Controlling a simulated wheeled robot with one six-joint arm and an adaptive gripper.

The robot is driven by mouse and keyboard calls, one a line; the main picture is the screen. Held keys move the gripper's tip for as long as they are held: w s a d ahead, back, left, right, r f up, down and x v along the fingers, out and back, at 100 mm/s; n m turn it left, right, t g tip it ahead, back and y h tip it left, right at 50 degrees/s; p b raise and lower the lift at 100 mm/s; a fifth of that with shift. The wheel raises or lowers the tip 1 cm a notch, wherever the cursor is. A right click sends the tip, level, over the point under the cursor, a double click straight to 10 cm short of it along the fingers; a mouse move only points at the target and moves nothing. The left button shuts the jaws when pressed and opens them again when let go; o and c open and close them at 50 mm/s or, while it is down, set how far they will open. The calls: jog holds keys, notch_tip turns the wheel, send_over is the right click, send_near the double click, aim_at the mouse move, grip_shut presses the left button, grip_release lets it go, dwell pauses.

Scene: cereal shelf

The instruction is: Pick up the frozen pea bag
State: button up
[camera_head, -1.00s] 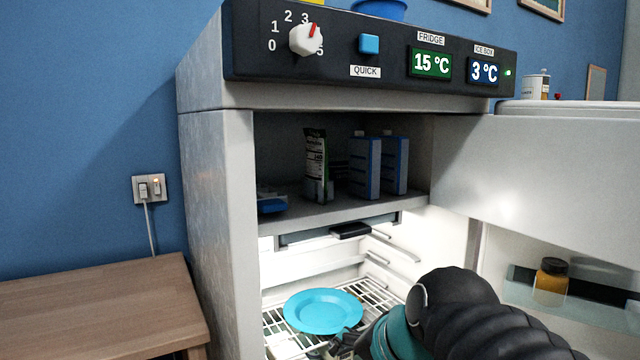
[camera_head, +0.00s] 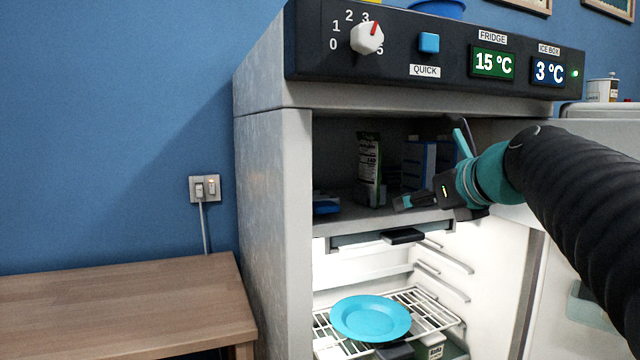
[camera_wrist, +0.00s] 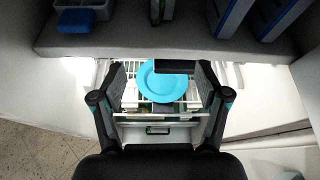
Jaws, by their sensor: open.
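The pea bag, as far as I can tell the upright dark bag with a white label and some green (camera_head: 369,170), stands in the upper ice box compartment, left of two blue and grey boxes. Its lower end shows at the top edge of the wrist view (camera_wrist: 162,10). My gripper (camera_head: 432,168) is open and empty at the front of this compartment, right of the bag and in front of the boxes. In the wrist view my gripper's fingers (camera_wrist: 160,78) are spread, with the bag beyond them and nothing between the pads.
The boxes (camera_head: 416,165) are partly hidden by my gripper. A blue item (camera_head: 326,205) lies at the compartment's left. Below, a blue plate (camera_head: 371,318) rests on a wire rack. A black handle (camera_head: 403,236) juts out under the compartment. The open door stands right.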

aim_at(379, 187)
jog(key=w+a, duration=0.1)
jog(key=w, duration=0.3)
jog(key=w+a, duration=0.1)
jog(key=w, duration=0.3)
jog(key=w+a+p, duration=0.1)
jog(key=w, duration=0.3)
jog(key=shift+w+a, duration=0.1)
jog(key=shift+a, duration=0.15)
jog(key=w, duration=0.2)
jog(key=w+a, duration=0.1)
jog(key=w, duration=0.2)
jog(key=shift+w+a+f, duration=0.25)
jog(key=shift+w, duration=0.05)
grip_shut()
